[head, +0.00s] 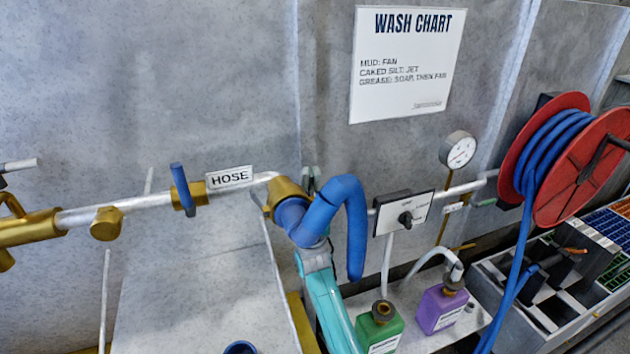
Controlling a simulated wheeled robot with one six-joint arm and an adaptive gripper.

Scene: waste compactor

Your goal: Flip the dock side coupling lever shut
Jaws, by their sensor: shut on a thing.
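A brass coupling (280,196) sits at the right end of the white pipe, in the middle of the head view. A thick blue hose (345,200) leaves it, arches to the right and hangs down. My teal arm rises from the bottom to the coupling, just below the hose. Small grey-green parts (310,178) show above the hose, just right of the brass. They appear to be my fingertips at a coupling lever, but finger and lever are hard to tell apart. My gripper is shut on it; the hose hides most of the grip. The lever's angle cannot be told.
A blue-handled valve (182,190) is on the pipe left of the HOSE label (229,177). A switch box (403,212), a gauge (458,150) and a red hose reel (580,165) are to the right. Green (380,328) and purple (442,306) bottles stand below on a shelf.

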